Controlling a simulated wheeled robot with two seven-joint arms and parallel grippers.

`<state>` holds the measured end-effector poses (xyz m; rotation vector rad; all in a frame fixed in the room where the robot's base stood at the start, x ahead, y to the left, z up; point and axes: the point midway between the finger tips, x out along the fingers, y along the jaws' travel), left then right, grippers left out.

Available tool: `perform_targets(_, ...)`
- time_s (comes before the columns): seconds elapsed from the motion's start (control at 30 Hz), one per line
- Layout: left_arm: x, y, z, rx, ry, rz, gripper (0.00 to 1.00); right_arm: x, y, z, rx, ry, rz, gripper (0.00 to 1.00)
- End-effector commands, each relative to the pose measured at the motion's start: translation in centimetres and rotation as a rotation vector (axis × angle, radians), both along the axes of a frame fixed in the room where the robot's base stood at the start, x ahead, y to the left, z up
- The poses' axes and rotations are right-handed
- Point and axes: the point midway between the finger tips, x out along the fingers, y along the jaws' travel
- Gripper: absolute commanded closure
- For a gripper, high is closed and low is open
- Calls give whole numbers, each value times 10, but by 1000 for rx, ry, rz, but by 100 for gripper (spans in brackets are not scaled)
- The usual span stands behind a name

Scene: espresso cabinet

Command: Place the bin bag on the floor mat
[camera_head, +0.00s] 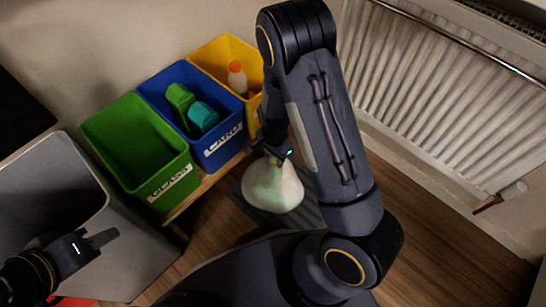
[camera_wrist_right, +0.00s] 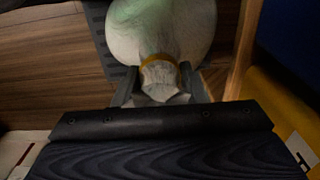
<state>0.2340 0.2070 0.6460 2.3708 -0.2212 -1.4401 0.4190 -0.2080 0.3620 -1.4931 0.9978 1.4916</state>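The bin bag (camera_head: 272,188) is a whitish, faintly green, round bag with a tied neck; it also shows in the right wrist view (camera_wrist_right: 160,30). My right gripper (camera_head: 277,154) is above it, its fingers (camera_wrist_right: 161,88) on both sides of the gathered neck, just by the yellow tie. The dark grey ridged floor mat (camera_head: 243,206) lies beneath the bag, and its edge shows in the wrist view (camera_wrist_right: 101,30). The bag is upright over the mat; I cannot tell whether its bottom touches. My left gripper (camera_head: 103,238) is empty, with its fingers apart, in front of the grey bin.
Green (camera_head: 135,145), blue (camera_head: 195,120) and yellow (camera_head: 228,65) bins stand on a wooden shelf beside the mat. The blue one holds green items, the yellow one a white bottle (camera_head: 237,78). A large grey bin (camera_head: 130,245) is at left, a radiator (camera_head: 440,100) at right.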

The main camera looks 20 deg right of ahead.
Motion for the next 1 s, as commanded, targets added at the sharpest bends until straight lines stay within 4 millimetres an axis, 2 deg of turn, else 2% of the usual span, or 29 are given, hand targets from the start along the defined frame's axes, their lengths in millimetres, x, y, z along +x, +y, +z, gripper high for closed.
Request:
perform_targets(0.03, 0, 0, 0, 0, 0, 0, 64, 0, 0, 0, 0, 0, 0, 55)
perform_targets(0.1, 0, 0, 0, 0, 0, 0, 64, 0, 0, 0, 0, 0, 0, 47)
perform_targets(0.37, 0, 0, 1, 0, 0, 0, 64, 0, 0, 1, 0, 0, 0, 47)
perform_targets(0.47, 0, 0, 5, 0, 0, 0, 64, 0, 0, 8, 0, -1, 0, 47)
perform_targets(0.57, 0, 0, 13, 0, 0, 0, 64, 1, 1, 24, 1, -4, 1, 47)
perform_targets(0.8, 0, 0, 38, 0, 0, 0, 64, 1, 1, 78, 1, -4, 0, 47)
perform_targets(1.0, 0, 0, 52, 0, 0, 0, 64, 0, 0, 111, 0, -2, 1, 47)
